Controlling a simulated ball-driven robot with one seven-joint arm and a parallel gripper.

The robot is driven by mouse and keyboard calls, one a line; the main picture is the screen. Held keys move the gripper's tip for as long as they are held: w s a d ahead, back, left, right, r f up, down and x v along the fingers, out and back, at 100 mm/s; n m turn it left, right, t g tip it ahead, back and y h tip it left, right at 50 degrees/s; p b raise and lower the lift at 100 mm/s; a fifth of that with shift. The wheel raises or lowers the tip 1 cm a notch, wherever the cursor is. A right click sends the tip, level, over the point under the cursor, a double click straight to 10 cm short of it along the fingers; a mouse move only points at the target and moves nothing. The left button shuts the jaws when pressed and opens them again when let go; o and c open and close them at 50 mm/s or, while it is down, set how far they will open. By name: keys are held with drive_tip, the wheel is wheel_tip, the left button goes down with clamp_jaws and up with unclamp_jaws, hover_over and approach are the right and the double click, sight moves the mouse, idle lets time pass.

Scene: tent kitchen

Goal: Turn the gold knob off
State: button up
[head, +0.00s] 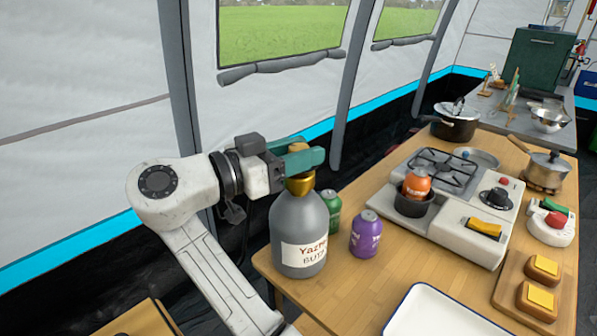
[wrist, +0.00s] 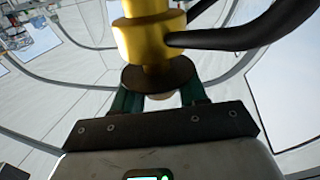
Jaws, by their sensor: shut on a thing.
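A grey gas bottle (head: 298,232) stands upright at the near left corner of the wooden table. A gold valve (head: 300,185) sits on its top, and the gold knob (head: 298,146) shows partly above my green fingers. My gripper (head: 303,159) reaches in from the left at the bottle's top and is shut on the knob. In the wrist view the gold valve (wrist: 150,40) fills the upper middle. The knob's dark round disc (wrist: 160,76) lies between the two green fingers of my gripper (wrist: 160,97). The knob's turn position cannot be told.
A black hose (wrist: 240,30) runs from the valve. Green (head: 331,212) and purple (head: 366,233) cans stand right of the bottle. A white tray (head: 440,312) lies in front. The tent wall is behind.

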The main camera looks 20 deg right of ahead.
drive_tip(key=m+g+b, duration=0.2)
drive_tip(key=g+b, duration=0.1)
drive_tip(key=g, duration=0.1)
drive_tip(key=shift+f+m, duration=0.15)
drive_tip(key=shift+m, duration=0.25)
drive_tip(key=shift+m+g+b, duration=0.5)
drive_tip(key=shift+g+b, duration=0.1)
drive_tip(key=shift+g, duration=0.4)
drive_tip(key=o, duration=0.9)
drive_tip(key=shift+r, duration=0.2)
